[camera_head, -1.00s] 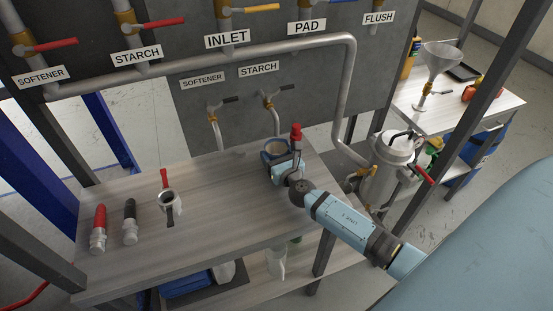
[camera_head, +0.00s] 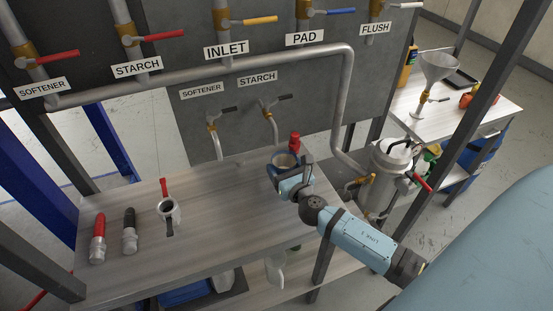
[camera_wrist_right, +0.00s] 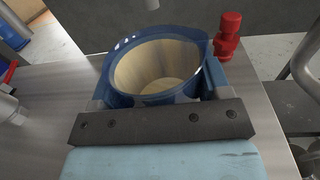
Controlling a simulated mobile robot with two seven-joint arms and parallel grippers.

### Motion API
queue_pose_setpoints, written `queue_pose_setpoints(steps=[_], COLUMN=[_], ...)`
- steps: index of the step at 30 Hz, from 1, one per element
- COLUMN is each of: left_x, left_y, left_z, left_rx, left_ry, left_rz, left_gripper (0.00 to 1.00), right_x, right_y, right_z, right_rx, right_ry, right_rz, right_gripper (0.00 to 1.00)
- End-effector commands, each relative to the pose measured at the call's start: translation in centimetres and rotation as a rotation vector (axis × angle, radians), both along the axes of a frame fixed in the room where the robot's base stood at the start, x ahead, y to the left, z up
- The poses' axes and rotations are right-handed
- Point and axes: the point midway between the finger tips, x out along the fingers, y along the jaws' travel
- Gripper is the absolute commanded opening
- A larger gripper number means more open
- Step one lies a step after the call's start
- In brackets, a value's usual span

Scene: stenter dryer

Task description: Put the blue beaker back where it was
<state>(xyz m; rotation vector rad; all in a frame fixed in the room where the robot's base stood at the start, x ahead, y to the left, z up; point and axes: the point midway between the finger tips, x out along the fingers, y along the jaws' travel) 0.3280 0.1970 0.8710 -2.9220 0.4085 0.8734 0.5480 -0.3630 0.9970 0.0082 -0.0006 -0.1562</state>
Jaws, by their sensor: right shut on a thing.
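The blue beaker (camera_head: 284,159) is upright at the back right corner of the wooden table (camera_head: 235,185), below the starch spout. My right gripper (camera_head: 287,172) is shut on it from the front. In the right wrist view the beaker (camera_wrist_right: 157,72) sits between the two fingers, with its wide mouth facing up and a tan inside. I cannot tell whether its base touches the table. My left gripper is not in view.
A red-topped fitting (camera_head: 295,141) stands close behind the beaker. A metal valve (camera_head: 168,211) and red (camera_head: 98,238) and black (camera_head: 130,232) handled fittings lie at left. The table's middle is clear. A steel canister (camera_head: 392,172) stands right of the table.

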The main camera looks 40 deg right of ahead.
Motion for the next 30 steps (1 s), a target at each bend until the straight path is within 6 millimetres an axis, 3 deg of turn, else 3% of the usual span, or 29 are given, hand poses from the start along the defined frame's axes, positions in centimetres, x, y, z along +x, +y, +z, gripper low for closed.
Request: queue_pose_setpoints(steps=[9, 15, 23, 26, 30], left_x=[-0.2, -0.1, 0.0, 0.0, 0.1], left_y=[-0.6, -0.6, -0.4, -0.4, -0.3], left_z=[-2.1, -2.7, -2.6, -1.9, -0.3], left_rx=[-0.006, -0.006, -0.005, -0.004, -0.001], left_ry=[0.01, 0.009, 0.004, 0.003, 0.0], left_rz=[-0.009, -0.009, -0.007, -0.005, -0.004], left_gripper=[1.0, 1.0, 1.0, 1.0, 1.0], right_x=[-8.4, -11.3, -12.3, -11.4, -9.1], right_y=[1.3, 1.8, 2.0, 3.0, 6.1], right_z=[-0.3, -0.2, 0.2, 1.6, 5.4], right_rx=[0.001, 0.0, 0.001, 0.006, 0.015], right_ry=[0.002, 0.001, -0.002, -0.009, -0.016], right_rz=[0.001, 0.0, 0.001, 0.012, 0.051], right_gripper=[0.39, 0.39, 0.39, 0.39, 0.39])
